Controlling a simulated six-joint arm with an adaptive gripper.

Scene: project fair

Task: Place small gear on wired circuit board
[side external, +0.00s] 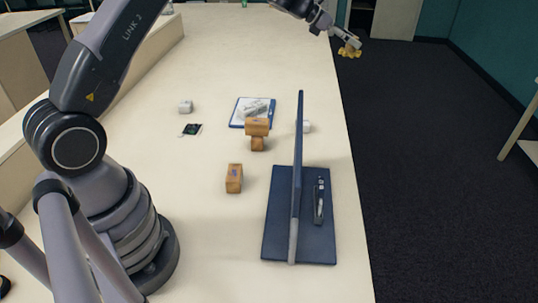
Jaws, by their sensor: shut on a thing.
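My gripper (350,45) is at the top right of the side view, shut on the small gear (349,53), which is yellow and toothed. The gear is held in the air and appears past the table's right edge, against the dark floor. How the fingers meet the gear is too small to make out. A small dark circuit board (191,130) lies flat on the table at the left of the middle, well away from my gripper. Wires on it are hard to make out, and nothing is seen resting on it.
A white block (185,106) is just behind the board. A blue clipboard (235,121), stacked wooden blocks (257,127) and another wooden block (234,178) stand to its right. A tall blue upright panel (298,150) on a base stands at the front right. The far table (235,45) is clear.

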